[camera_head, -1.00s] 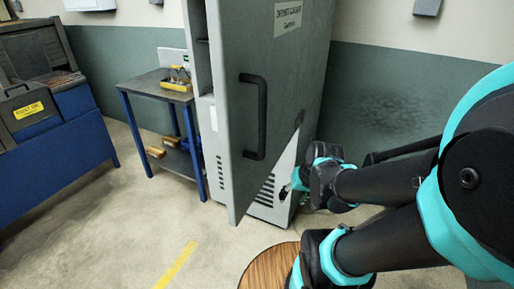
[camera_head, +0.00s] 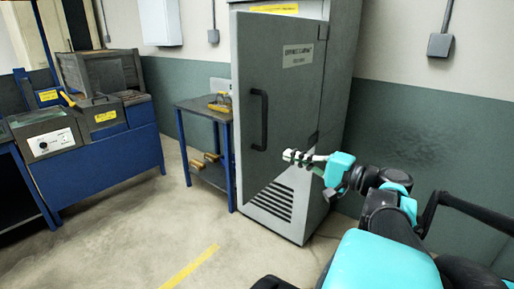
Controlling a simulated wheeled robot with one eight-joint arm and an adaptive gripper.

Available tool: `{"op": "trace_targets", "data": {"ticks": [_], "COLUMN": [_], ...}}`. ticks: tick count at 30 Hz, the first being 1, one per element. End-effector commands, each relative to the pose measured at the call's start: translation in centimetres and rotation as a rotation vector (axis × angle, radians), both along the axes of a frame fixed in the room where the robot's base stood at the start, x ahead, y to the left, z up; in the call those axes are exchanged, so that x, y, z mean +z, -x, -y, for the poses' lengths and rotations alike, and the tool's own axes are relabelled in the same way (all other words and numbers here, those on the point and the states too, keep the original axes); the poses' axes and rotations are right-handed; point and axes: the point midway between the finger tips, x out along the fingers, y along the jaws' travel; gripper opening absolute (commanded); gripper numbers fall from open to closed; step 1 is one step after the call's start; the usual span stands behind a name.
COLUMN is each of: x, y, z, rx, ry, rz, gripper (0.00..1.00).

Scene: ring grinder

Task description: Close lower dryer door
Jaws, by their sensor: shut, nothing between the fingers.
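The grey dryer cabinet (camera_head: 338,75) stands against the back wall. Its tall door (camera_head: 292,95) has a black vertical handle (camera_head: 259,119) near its left edge and a printed label. The door stands ajar, swung out toward me, its bottom edge slanting above the vented white lower panel (camera_head: 283,201). My gripper (camera_head: 289,155) reaches in from the right, shut and empty. It overlaps the door's lower right part in the picture, right of and below the handle. I cannot tell whether it touches the door.
A small blue-legged table (camera_head: 205,107) with yellow-handled items stands just left of the cabinet. Blue workbench machines (camera_head: 100,140) fill the left side. The floor (camera_head: 150,225) in front is open, with a yellow line (camera_head: 190,268).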

Motion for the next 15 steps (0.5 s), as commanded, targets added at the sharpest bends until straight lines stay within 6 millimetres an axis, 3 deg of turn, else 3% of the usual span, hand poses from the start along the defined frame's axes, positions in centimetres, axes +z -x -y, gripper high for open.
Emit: {"op": "trace_targets", "data": {"ticks": [15], "x": [-0.1], "y": [-2.2], "z": [-3.3], "rx": [0.006], "ry": [0.002], "rz": [-0.002], "gripper": [0.0]}}
